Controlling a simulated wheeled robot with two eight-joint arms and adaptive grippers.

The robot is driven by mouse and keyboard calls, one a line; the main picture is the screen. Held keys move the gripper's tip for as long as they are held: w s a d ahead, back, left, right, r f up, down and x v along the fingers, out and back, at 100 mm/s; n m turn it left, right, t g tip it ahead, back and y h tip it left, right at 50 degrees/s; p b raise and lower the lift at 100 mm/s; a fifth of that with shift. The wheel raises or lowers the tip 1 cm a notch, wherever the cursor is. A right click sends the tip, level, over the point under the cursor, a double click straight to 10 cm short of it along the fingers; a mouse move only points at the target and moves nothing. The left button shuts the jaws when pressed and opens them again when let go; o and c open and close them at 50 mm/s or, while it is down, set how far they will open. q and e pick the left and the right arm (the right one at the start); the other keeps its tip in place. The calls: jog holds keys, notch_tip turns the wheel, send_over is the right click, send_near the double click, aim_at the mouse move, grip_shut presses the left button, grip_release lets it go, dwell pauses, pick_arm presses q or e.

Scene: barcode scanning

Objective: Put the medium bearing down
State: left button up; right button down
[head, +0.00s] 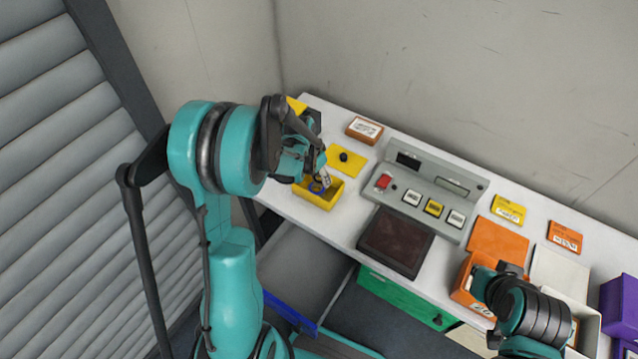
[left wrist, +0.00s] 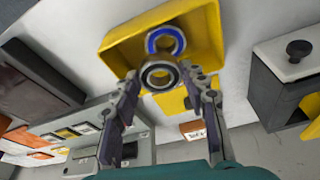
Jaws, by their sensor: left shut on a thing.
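My left gripper (head: 321,180) is over the small yellow tray (head: 328,201) on the table. In the left wrist view, its two fingers (left wrist: 160,77) are shut on a dark-centred steel bearing (left wrist: 158,79), the medium bearing. A second bearing with a blue ring (left wrist: 165,40) lies inside the yellow tray (left wrist: 118,62). The held bearing overlaps the tray's edge in that view; I cannot tell whether it touches the tray. My right gripper (head: 493,284) is at the lower right by an orange bin; its fingers are not clear.
Right of the tray are a yellow mat with a black knob (head: 344,158), a grey button panel (head: 425,190) and a dark brown pad (head: 396,242). An orange mat (head: 498,241), an orange bin (head: 462,288) and a purple bin (head: 620,306) stand further right. A wall runs behind the table.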

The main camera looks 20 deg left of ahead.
aim_at(318, 180)
pick_arm(q)
notch_tip(318, 180, down, 3)
jog(key=shift+r+b, duration=0.1)
jog(key=shift+b, duration=0.4)
jog(key=shift+f, duration=0.45)
jog(key=shift+f+b, duration=0.55)
jog(key=shift+b, duration=0.2)
jog(key=o, duration=1.2)
jog(key=shift+o, duration=0.2)
